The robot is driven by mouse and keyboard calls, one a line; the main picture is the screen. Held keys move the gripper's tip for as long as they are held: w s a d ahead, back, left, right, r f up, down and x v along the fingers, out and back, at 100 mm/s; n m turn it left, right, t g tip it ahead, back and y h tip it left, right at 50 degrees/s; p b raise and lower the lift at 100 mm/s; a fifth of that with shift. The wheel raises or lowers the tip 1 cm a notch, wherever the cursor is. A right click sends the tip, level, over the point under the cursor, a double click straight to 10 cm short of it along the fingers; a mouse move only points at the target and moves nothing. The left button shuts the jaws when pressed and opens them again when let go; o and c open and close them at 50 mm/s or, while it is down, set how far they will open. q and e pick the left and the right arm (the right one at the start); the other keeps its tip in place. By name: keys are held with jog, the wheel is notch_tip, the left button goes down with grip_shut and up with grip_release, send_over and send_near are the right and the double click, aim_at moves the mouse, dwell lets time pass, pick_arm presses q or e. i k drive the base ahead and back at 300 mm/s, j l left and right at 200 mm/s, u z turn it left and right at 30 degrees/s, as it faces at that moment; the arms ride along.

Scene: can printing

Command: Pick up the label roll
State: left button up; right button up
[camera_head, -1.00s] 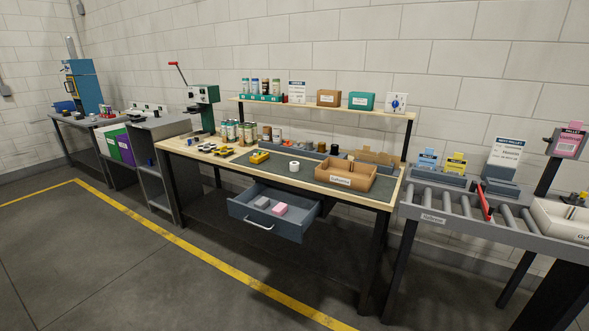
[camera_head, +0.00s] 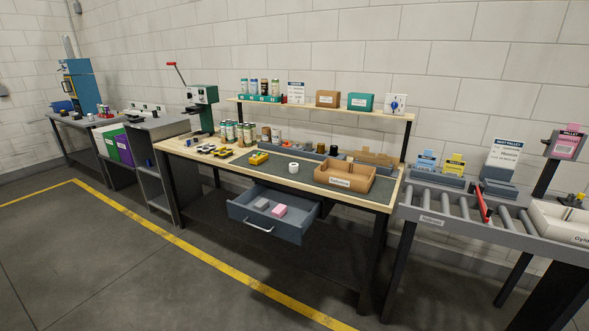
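A small white roll (camera_head: 293,168), which looks like the label roll, sits on the dark mat (camera_head: 316,182) of the workbench, left of an open cardboard box (camera_head: 345,175). A yellow device (camera_head: 259,158) lies to its left. Nothing covers the roll from this side. Neither of my grippers shows in the head view.
An open drawer (camera_head: 252,223) with grey and pink blocks juts out below the bench front. Several cans (camera_head: 230,131) and small parts stand on the bench's left. A shelf (camera_head: 355,113) runs above the back. A roller conveyor (camera_head: 455,213) stands right. Floor in front is clear.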

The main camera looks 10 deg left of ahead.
aim_at(293, 167)
jog(key=i+j+z, duration=0.15)
jog(key=i+j, duration=0.15)
jog(key=i+j+z, duration=0.1)
jog(key=i+j, duration=0.2)
jog(key=i+j+z, duration=0.15)
jog(key=j, duration=0.35)
jog(key=i, duration=0.1)
